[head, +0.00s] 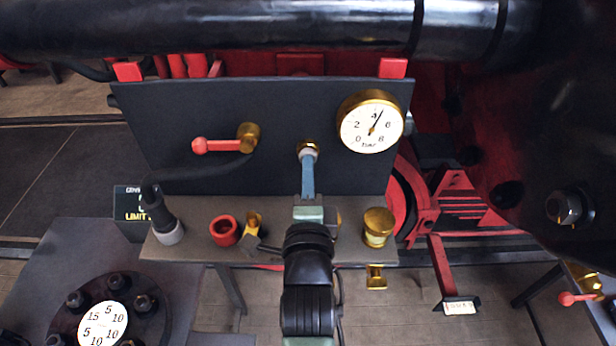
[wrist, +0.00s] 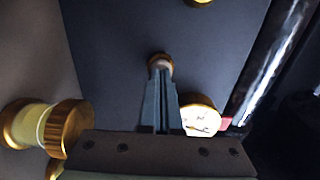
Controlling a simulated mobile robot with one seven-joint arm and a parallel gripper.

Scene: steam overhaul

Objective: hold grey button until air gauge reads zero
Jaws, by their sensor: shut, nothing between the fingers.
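The grey button (head: 308,151) sits in a brass collar on the dark upright panel (head: 220,110). My gripper (head: 307,162) is shut, with its blue-grey fingertips at the button. In the wrist view the closed fingers (wrist: 160,78) reach up to the button (wrist: 160,64) and seem to touch its face; how far it is pressed in cannot be told. The air gauge (head: 371,122) is a white dial with a brass rim, marked bar, right of the button. Its needle points up and slightly right, a little past 4. The gauge also shows partly in the wrist view (wrist: 200,118).
A red-handled brass valve (head: 225,141) is on the panel left of the button. A black pipe (head: 220,28) runs above the panel.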

